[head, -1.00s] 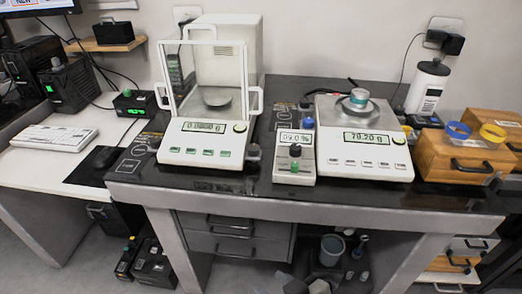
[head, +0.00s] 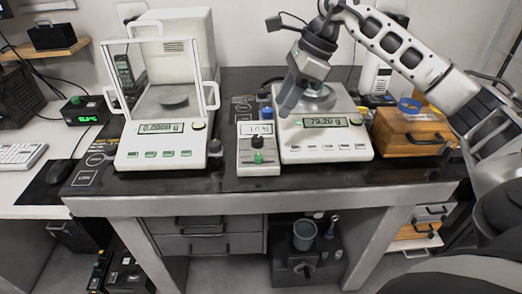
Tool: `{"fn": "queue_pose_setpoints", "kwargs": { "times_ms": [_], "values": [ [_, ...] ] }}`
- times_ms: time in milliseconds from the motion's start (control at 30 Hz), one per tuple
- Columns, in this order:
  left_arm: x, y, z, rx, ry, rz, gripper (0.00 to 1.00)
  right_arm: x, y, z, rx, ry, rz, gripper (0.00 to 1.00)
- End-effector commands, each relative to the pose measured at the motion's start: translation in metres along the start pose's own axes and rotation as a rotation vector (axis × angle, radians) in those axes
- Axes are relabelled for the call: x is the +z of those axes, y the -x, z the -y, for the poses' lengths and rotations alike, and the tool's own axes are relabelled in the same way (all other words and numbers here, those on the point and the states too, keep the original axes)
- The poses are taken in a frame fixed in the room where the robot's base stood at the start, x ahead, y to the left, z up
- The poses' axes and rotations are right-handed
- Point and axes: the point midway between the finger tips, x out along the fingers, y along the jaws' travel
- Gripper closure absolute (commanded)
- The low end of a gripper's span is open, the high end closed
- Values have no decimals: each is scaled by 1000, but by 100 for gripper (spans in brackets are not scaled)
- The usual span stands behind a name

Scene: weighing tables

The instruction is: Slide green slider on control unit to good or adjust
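The control unit (head: 258,169) is a narrow white box on the dark table, between the two balances. Its small display (head: 256,129) is lit, with a black knob (head: 257,141) below it and the green slider (head: 258,158) lower on its face. My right gripper (head: 288,104) reaches in from the right and points down over the right balance, above and right of the control unit. It is apart from the green slider. The view does not clearly show a gap between its fingers. My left gripper is out of view.
The glass-walled balance (head: 160,140) stands left of the unit. The right balance (head: 325,147) reads about 79.20 g and stands close beside the unit. A wooden drawer box (head: 402,135) is further right. The table front edge (head: 250,185) before the unit is clear.

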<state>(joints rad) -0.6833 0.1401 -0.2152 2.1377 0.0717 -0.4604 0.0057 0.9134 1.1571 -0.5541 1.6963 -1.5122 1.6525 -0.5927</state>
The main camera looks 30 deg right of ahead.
Motion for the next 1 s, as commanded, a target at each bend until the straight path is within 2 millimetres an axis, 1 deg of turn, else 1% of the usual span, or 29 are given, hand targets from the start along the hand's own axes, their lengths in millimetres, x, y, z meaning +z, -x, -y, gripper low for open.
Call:
{"fn": "queue_pose_setpoints", "kwargs": {
  "times_ms": [33,67,167,267,700,833,1000],
  "values": [
    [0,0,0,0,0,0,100,-5,5,3,-16,0,-23,60],
    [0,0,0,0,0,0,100,-8,6,4,-20,0,-34,60],
    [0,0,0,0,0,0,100,-10,-2,5,-22,0,-43,60],
    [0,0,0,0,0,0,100,-10,-19,5,-19,0,-41,60],
    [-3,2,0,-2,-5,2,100,-12,-113,6,-17,-1,-36,60],
    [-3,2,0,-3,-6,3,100,-12,-132,7,-19,-1,-35,60],
    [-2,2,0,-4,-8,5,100,-13,-147,7,-20,0,-35,60]
  ]
}}
